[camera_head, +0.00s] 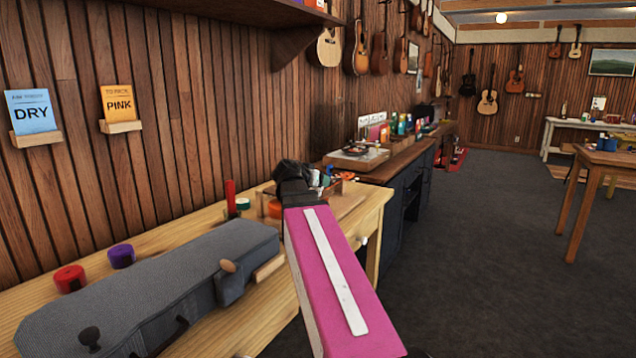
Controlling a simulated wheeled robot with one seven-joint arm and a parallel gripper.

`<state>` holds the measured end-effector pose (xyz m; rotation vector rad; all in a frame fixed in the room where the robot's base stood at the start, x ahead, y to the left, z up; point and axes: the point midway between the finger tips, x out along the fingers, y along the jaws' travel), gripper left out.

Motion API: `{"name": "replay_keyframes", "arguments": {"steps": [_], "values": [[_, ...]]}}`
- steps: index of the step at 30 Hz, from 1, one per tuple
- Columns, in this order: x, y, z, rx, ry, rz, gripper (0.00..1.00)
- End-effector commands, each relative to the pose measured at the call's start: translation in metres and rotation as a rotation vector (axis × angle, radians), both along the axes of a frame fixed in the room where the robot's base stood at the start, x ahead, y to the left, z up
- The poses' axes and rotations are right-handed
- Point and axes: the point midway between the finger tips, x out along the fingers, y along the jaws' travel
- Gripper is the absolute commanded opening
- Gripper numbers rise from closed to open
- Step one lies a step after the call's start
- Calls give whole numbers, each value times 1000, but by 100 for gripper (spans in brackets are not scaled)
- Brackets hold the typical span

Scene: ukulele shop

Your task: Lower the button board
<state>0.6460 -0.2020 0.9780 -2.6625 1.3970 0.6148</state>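I cannot pick out a button board for certain. A wooden board or tray (349,203) with small coloured items stands at the far end of the light wooden bench, partly hidden behind my arm. My pink arm with a white strip reaches up from the bottom of the view. At its far end is my dark gripper (293,172), in front of the bench's far end near those small items. Its fingers are not clear, so I cannot tell whether it is open, holds anything or touches the board.
A grey instrument case (165,285) fills the near part of the light bench (260,325). Red (69,278) and purple (121,255) round pots stand by the wall. A dark cabinet (410,195) continues beyond. Dark floor at right is open up to a wooden table (590,165).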

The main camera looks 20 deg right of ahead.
Motion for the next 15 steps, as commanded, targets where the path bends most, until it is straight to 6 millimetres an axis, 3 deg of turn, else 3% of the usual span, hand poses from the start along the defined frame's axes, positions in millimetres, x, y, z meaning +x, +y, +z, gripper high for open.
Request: {"name": "replay_keyframes", "arguments": {"steps": [15], "values": [[-45, 67, 32, 0, -1, 2, 58]]}}
